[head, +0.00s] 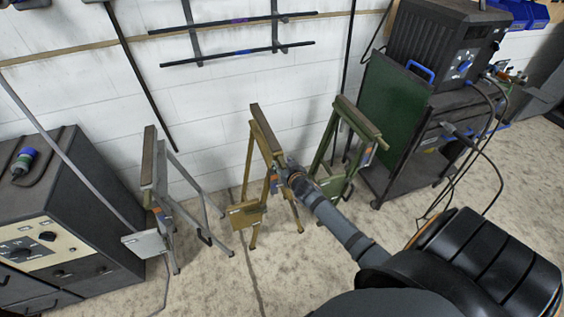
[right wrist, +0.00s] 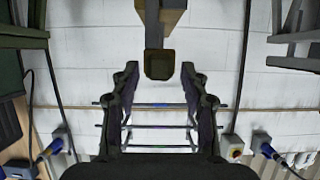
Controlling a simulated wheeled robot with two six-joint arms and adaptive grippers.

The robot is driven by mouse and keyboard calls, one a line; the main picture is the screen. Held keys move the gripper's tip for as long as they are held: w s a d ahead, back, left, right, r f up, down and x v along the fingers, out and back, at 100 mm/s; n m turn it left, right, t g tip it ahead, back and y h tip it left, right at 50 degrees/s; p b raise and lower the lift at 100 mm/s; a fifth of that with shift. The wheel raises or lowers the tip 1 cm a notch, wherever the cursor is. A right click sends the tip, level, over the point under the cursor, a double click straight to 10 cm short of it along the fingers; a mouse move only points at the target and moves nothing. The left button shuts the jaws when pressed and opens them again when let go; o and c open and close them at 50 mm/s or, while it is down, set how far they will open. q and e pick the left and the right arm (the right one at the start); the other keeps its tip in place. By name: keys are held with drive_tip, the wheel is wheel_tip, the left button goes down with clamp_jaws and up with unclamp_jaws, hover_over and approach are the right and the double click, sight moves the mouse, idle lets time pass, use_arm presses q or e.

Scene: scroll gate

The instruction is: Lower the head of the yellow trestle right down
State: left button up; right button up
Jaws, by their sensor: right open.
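The yellow trestle (head: 250,162) stands in the middle of a row of three, against the white wall, in the head view. Its long, narrow, brown-topped head (head: 266,131) is raised above the splayed legs. My right gripper (head: 288,172) is at the right side of this trestle, below the head, and covers part of its legs. In the right wrist view the right gripper (right wrist: 160,72) is open, with a dark yellowish block end (right wrist: 159,66) lined up between its fingertips. I cannot tell whether they touch it. My left gripper is not in view.
A grey trestle (head: 148,165) stands to the left and a green trestle (head: 360,122) to the right. A dark cabinet (head: 100,195) is at far left. A green panel (head: 393,98) and a loaded cart (head: 445,150) stand at right.

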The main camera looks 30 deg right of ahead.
drive_tip(key=shift+x, duration=0.8)
clamp_jaws()
